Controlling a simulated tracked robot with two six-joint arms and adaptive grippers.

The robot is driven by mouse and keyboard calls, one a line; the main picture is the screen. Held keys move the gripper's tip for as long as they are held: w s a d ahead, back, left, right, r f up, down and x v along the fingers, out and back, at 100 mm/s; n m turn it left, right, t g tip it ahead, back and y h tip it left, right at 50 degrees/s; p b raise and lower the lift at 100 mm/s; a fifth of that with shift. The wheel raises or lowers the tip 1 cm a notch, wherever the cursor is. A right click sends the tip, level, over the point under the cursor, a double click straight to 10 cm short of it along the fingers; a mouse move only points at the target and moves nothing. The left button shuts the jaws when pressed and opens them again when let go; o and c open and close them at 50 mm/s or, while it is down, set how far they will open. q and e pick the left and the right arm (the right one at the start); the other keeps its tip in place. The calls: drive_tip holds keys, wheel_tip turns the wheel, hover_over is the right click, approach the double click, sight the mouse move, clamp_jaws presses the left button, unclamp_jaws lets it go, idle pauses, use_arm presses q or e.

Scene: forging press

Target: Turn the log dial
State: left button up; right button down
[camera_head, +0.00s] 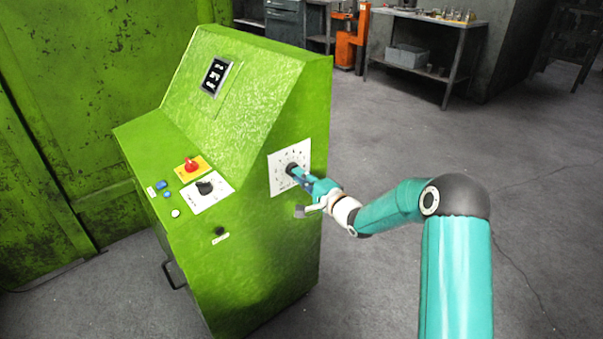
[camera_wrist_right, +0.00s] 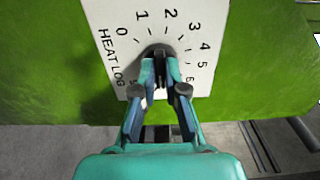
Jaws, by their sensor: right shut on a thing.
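The log dial is a black knob (camera_wrist_right: 158,52) on a white plate (camera_wrist_right: 105,15) marked "HEAT LOG" with numbers around it. The plate also shows in the head view (camera_head: 279,161), on the right side face of the green console (camera_head: 262,250). My right gripper (camera_wrist_right: 158,78) is shut on the knob, its fingers on either side of it. In the head view, my right gripper (camera_head: 299,174) reaches the dial from the right and hides part of it. The knob's pointer mark cannot be made out. My left gripper is not in view.
The console's sloped top has a small display (camera_head: 215,76). Its front ledge has a red knob on a yellow plate (camera_head: 192,168), a black dial on a white plate (camera_head: 206,189) and small buttons. A workbench (camera_head: 430,20) stands far back. The floor at right is clear.

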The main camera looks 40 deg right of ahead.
drive_tip(key=shift+a+f+m+p, duration=0.1)
drive_tip(key=shift+f+m+p, duration=0.15)
drive_tip(key=shift+m, duration=0.35)
drive_tip(key=shift+a+f+m+p, duration=0.1)
drive_tip(key=shift+m+p, duration=0.1)
drive_tip(key=shift+m, duration=0.4)
drive_tip(key=c, duration=1.2)
unclamp_jaws()
drive_tip(key=shift+c, duration=0.2)
drive_tip(key=shift+d+r, duration=0.1)
drive_tip(key=shift+r, duration=0.05)
drive_tip(key=shift+r, duration=0.1)
drive_tip(key=s, duration=0.8)
drive_tip(key=s+d, duration=0.1)
drive_tip(key=s, duration=0.3)
drive_tip(key=shift+w+a, duration=0.1)
